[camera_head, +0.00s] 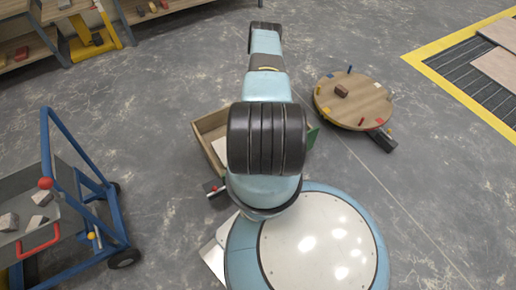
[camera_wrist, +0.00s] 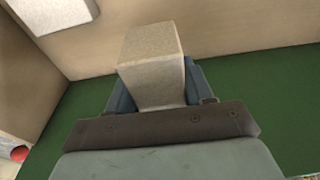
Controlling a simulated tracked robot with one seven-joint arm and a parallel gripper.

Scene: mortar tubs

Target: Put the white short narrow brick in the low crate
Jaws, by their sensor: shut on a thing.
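A pale, speckled whitish brick (camera_wrist: 150,55) is held between the blue fingers of my gripper (camera_wrist: 157,88) in the wrist view. The low wooden crate (camera_head: 211,124) is partly hidden behind my arm in the head view; a green part of it shows at the right. In the wrist view, tan wooden surfaces (camera_wrist: 235,25) and a green surface (camera_wrist: 275,95) lie around and below the held brick. Another pale block (camera_wrist: 55,10) lies at the upper left. I cannot tell whether the held brick touches the crate. My arm hides the gripper in the head view.
A round wooden table (camera_head: 353,105) with a brown brick and coloured pieces stands to the right. A blue cart (camera_head: 75,185) holding greyish bricks stands at the left. Shelves (camera_head: 20,45) are at the back left.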

